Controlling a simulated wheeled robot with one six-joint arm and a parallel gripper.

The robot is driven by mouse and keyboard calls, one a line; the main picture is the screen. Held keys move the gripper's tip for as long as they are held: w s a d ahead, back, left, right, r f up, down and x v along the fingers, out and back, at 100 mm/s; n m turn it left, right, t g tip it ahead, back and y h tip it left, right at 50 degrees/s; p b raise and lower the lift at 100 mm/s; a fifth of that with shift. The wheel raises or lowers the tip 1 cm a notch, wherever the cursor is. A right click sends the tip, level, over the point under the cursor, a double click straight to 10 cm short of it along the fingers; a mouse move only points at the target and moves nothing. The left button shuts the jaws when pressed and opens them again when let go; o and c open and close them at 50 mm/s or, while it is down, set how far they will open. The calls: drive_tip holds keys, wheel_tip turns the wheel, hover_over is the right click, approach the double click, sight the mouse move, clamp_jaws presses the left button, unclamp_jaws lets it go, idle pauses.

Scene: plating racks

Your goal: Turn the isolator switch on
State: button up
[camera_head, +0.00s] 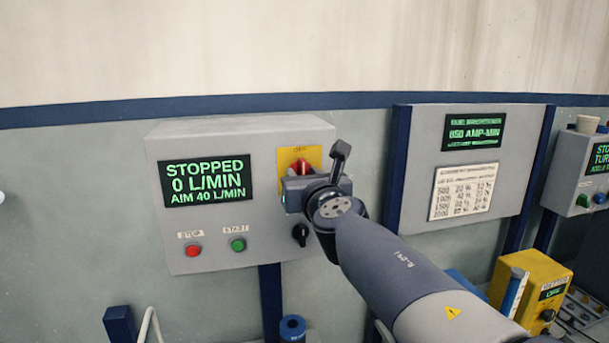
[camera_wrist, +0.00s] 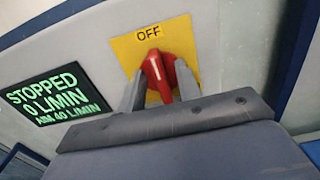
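The isolator switch is a red rotary handle (camera_wrist: 157,75) on a yellow plate (camera_wrist: 124,46) marked OFF at the top. In the head view the red handle (camera_head: 301,168) shows just above my gripper on the grey control box (camera_head: 225,131). My gripper (camera_wrist: 160,85) is at the switch, with one finger on each side of the red handle. The fingers look spread, and I cannot tell whether they touch it. The handle's lower end is partly hidden by my gripper. It looks roughly upright, tilted slightly in the wrist view.
The box display (camera_head: 207,181) reads STOPPED, 0 L/MIN, AIM 40 L/MIN. A red stop button (camera_head: 193,250), a green start button (camera_head: 238,245) and a black knob (camera_head: 300,235) sit below. Another panel (camera_head: 420,150) stands to the right, above a yellow box (camera_head: 533,270).

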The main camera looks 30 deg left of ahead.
drive_tip(key=shift+c, duration=0.5)
clamp_jaws()
drive_tip(key=shift+m, duration=0.3)
drive_tip(key=shift+w+d+f+m+b, duration=0.15)
drive_tip(key=shift+m+b, duration=0.55)
drive_tip(key=shift+m, duration=2.15)
drive_tip(key=shift+d+f+m+b, duration=0.1)
drive_tip(key=shift+m+b, duration=0.6)
drive_tip(key=shift+m, duration=2.2)
drive_tip(key=shift+w+d+f+m+b, duration=0.15)
drive_tip(key=shift+m+b, duration=0.55)
drive_tip(key=shift+m, duration=2.15)
drive_tip(key=shift+s+a, duration=0.1)
drive_tip(key=shift+o, duration=0.5)
unclamp_jaws()
